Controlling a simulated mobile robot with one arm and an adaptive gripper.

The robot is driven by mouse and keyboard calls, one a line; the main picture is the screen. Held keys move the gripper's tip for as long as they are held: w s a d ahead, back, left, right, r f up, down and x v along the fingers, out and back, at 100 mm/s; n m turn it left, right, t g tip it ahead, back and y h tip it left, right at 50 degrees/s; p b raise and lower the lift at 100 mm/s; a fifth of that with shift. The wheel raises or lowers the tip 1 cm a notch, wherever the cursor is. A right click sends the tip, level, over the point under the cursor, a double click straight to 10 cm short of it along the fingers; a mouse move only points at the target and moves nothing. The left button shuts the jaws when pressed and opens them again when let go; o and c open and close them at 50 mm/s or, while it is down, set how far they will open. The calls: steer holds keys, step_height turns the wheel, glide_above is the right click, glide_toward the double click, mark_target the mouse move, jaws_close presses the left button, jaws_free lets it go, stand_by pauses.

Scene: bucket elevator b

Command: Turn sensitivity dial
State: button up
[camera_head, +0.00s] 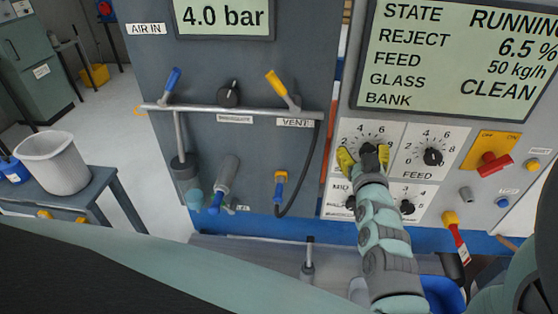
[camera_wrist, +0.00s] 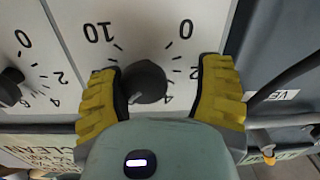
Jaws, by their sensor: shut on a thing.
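The control panel carries several black dials on white plates. The upper left dial (camera_wrist: 147,82) sits between the yellow fingers of my gripper (camera_wrist: 160,72), with its scale numbers around it in the wrist view. In the head view my gripper (camera_head: 362,158) reaches up to this dial and covers most of it, including any label beneath. My gripper is shut on the dial's knob. In the wrist view the left finger is close against the knob, while a gap shows towards the right finger. The FEED dial (camera_head: 432,157) is to the right.
Two smaller dials lie below, one at the right (camera_head: 407,207). A red handle (camera_head: 491,164) on a yellow plate is farther right. The display (camera_head: 455,55) reads RUNNING, reject 6.5 %. A grey panel with valves (camera_head: 235,140) stands at left, and a bucket (camera_head: 52,163) on a bench.

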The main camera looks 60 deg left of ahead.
steer(key=m+b, duration=0.1)
steer(key=b, duration=0.5)
steer(key=shift+w+d+t, duration=0.25)
steer(key=shift+w+t, duration=0.05)
steer(key=shift+w, duration=0.1)
steer(key=c, duration=0.5)
steer(key=m+b, duration=0.1)
steer(key=b, duration=0.2)
steer(key=shift+d, duration=0.1)
steer(key=shift+r+m+b, duration=0.3)
steer(key=shift+m+b, duration=0.5)
steer(key=shift+m, duration=0.2)
steer(key=o, duration=0.9)
steer(key=shift+o, duration=1.4)
steer(key=shift+w+d, duration=0.1)
steer(key=shift+r+p, duration=0.1)
steer(key=shift+p, duration=0.2)
